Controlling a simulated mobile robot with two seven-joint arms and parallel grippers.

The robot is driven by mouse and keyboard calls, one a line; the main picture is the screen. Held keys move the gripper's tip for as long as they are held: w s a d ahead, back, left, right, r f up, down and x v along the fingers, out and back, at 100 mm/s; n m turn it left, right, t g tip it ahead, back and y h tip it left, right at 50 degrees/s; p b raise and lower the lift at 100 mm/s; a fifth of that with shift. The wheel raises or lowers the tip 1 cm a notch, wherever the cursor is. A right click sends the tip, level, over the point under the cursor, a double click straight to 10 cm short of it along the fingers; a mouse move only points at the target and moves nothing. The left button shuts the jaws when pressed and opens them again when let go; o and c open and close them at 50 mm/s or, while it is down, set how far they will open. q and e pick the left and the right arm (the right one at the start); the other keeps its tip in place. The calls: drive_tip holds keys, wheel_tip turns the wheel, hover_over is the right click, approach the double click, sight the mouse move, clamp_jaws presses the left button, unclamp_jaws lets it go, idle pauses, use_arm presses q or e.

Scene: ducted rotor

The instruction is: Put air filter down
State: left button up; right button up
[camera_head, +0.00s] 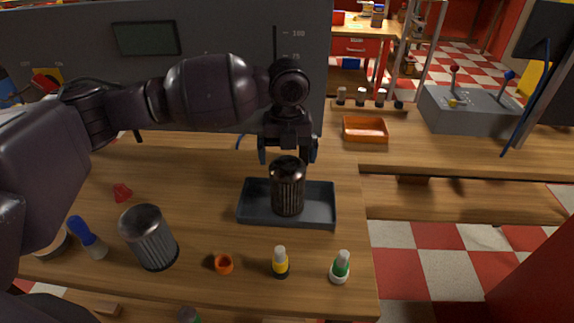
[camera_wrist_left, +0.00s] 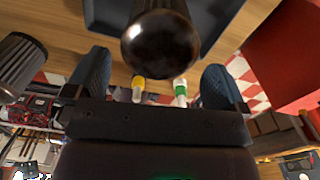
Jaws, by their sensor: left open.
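The air filter (camera_head: 288,190), a dark ribbed cylinder with a glossy rounded top, stands upright in the shallow dark grey tray (camera_head: 325,214). My left gripper (camera_head: 288,153) points down just above it, with its fingers apart. In the left wrist view, the filter's shiny top (camera_wrist_left: 160,45) lies close in front of the open blue-padded fingers (camera_wrist_left: 157,78), and nothing shows clamped between them. The filter's base is partly hidden by the tray and its own body. My right gripper does not show.
A grey panel (camera_head: 235,100) rises behind. An orange bin (camera_head: 365,130) sits back right.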

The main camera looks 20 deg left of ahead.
use_arm(q)
wheel_tip(320, 180, up, 8)
drive_tip(key=shift+f+p, duration=0.25)
drive_tip(key=shift+p, duration=0.1)
